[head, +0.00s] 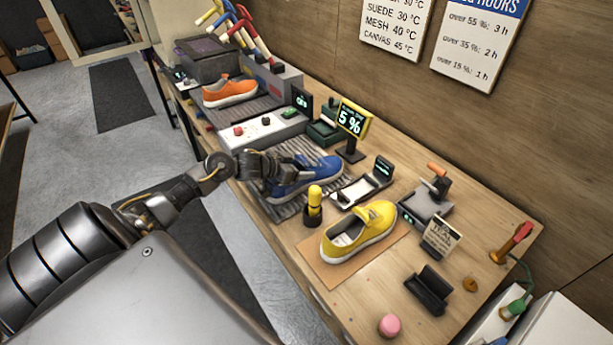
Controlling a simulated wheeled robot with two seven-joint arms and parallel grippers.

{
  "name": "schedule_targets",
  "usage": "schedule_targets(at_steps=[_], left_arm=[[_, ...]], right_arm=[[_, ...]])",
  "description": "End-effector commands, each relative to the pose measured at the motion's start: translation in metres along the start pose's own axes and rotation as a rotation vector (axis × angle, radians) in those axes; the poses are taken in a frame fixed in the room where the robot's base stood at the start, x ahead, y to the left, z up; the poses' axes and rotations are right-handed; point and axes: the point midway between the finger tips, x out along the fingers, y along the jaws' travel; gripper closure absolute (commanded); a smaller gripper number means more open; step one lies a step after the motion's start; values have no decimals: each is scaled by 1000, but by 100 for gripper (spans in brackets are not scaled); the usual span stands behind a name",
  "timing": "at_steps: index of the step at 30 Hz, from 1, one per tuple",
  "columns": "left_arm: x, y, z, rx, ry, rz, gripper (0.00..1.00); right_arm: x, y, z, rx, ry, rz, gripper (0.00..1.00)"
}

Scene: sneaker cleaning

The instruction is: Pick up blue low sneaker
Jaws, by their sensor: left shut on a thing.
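The blue low sneaker (318,172) sits on or just above a ribbed grey mat (288,208) in the middle of the bench. Its toe points right and away from me. My left gripper (272,173) comes in from the left and is shut on the rear part of the sneaker. The fingers and the heel overlap, so the exact grip is partly hidden. I cannot tell whether the sole touches the mat. My right gripper is not in view.
A yellow sneaker (374,222) stands on a tan board nearer me, with a yellow-topped bottle (314,205) beside it. A display reading 5 % (353,121) stands behind the blue sneaker. An orange sneaker (230,91) is farther left. A pink round item (389,325) lies near the front edge.

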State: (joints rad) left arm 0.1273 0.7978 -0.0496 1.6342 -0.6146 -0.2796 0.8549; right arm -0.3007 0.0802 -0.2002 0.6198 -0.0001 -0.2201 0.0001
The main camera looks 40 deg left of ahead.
Motion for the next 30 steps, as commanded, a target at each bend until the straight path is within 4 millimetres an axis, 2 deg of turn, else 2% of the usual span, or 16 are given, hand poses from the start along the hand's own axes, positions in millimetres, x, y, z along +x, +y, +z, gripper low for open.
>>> schedule_targets(at_steps=[1, 3, 13, 19, 28, 30], left_arm=[[0, 0, 0, 0, 0, 0, 78], [0, 0, -1, 0, 2, -1, 84], [-2, -1, -5, 2, 3, -1, 85], [-14, -1, -27, 6, 7, -2, 85], [-58, -52, -75, 5, 5, -5, 85], [-65, -69, -75, 1, 3, -6, 85]], right_arm=[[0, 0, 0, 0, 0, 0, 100], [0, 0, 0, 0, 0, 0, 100], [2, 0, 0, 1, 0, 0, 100], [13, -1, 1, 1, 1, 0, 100], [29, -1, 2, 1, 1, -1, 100], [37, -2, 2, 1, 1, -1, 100]])
